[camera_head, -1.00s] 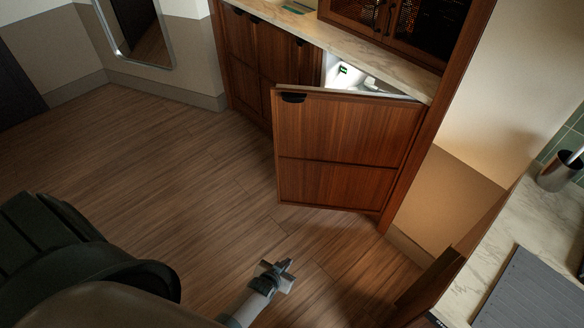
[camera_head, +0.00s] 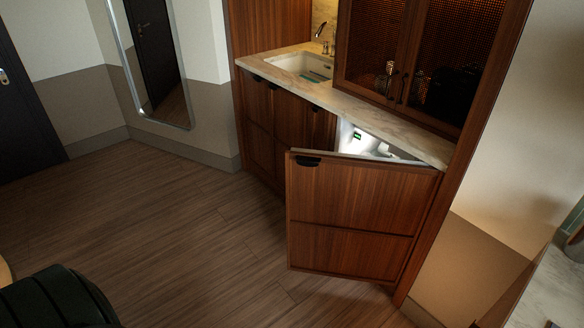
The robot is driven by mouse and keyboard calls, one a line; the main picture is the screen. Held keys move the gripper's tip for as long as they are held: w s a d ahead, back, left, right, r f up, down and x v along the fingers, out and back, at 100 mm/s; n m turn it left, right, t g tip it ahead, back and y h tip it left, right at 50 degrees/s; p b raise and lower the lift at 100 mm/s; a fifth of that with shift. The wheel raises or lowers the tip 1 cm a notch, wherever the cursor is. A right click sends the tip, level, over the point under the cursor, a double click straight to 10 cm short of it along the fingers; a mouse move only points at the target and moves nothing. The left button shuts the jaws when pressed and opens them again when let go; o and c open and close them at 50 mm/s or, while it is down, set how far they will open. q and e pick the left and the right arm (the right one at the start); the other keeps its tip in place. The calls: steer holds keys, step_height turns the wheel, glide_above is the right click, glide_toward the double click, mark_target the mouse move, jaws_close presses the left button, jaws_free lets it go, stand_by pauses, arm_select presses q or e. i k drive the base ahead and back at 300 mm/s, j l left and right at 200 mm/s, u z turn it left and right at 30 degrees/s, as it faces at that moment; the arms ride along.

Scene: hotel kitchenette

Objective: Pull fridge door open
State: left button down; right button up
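The fridge door (camera_head: 352,218) is a brown wood panel under the counter, with a dark handle (camera_head: 308,161) at its top left corner. It stands swung out from the cabinet front, hinged on its right side. The lit white fridge interior (camera_head: 366,143) shows in the gap above and behind the door. Neither of my grippers shows in the head view now, and nothing is seen touching the door.
A marble counter (camera_head: 378,118) with a sink (camera_head: 304,66) runs above the cabinets (camera_head: 287,125). A mirror (camera_head: 153,65) hangs on the left wall. Another marble counter (camera_head: 556,290) is at the lower right. The wood floor (camera_head: 190,225) left of the door is clear.

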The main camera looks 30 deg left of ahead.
mark_target(350, 217)
steer(key=i+j+z, duration=0.1)
steer(key=j, duration=0.25)
steer(key=i+j+z, duration=0.1)
steer(key=i+j, duration=0.3)
steer(key=j, duration=0.35)
steer(key=i+j+z, duration=0.15)
steer(key=j, duration=0.2)
steer(key=i+j+z, duration=0.1)
steer(key=j, duration=0.3)
